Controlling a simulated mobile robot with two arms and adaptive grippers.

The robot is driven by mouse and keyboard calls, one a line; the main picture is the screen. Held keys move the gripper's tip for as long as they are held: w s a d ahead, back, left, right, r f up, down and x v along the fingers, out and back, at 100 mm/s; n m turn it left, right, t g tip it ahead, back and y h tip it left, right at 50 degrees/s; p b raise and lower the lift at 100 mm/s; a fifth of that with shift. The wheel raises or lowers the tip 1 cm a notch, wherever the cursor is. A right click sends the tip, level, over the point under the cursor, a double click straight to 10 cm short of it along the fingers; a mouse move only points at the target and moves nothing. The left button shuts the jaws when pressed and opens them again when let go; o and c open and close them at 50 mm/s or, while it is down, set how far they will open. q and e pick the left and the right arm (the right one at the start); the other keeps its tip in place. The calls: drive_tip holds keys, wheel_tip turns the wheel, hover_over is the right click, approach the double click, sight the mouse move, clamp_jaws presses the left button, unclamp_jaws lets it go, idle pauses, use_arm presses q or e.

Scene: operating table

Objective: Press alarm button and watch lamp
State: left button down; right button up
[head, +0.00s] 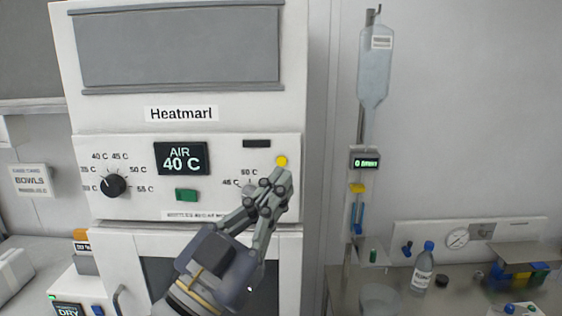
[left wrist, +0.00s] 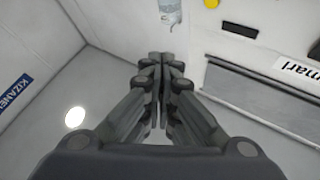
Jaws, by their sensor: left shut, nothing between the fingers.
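A round yellow button or lamp (head: 282,160) sits at the right of the white panel of the Heatmarl cabinet (head: 290,205); I cannot tell which it is. It also shows at the top edge of the left wrist view (left wrist: 211,3). A green rectangular button (head: 186,195) is under the AIR 40 C display (head: 180,158). My left gripper (head: 280,178) is shut and empty, its tips just below the yellow round in the head view. I cannot tell whether they touch the panel. The gripper partly hides a second dial. My right gripper is not in view.
A black dial (head: 113,185) is at the panel's left. A drip bag (head: 375,65) hangs on a pole to the right. A DRY device (head: 68,309) stands at lower left.

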sight(282, 161)
use_arm(q)
drive_tip(key=shift+w, duration=0.15)
drive_tip(key=w+b, duration=0.1)
drive_tip(key=w, duration=0.7)
drive_tip(key=shift+w+b, duration=0.3)
idle(0.5)
drive_tip(key=shift+w, duration=0.1)
idle(0.8)
drive_tip(key=shift+w, duration=0.3)
